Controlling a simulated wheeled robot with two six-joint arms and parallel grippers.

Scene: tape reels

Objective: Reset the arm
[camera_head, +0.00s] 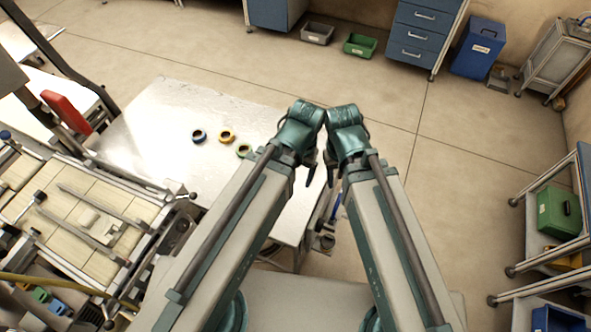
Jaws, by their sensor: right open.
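My two arms reach forward side by side, and their wrists meet near the middle of the view. My right gripper (330,176) hangs below its wrist, small and dark, with its jaws open and nothing seen in them. My left gripper is mostly hidden by its own wrist (297,133), and its jaws cannot be made out.
A machine with a slatted bed (85,212) stands at the left, next to the table. A red part (67,113) shows above it. A shelf with a green case (558,212) stands at the right. Cabinets (424,38) and a blue bin (478,50) stand far back. The floor between is clear.

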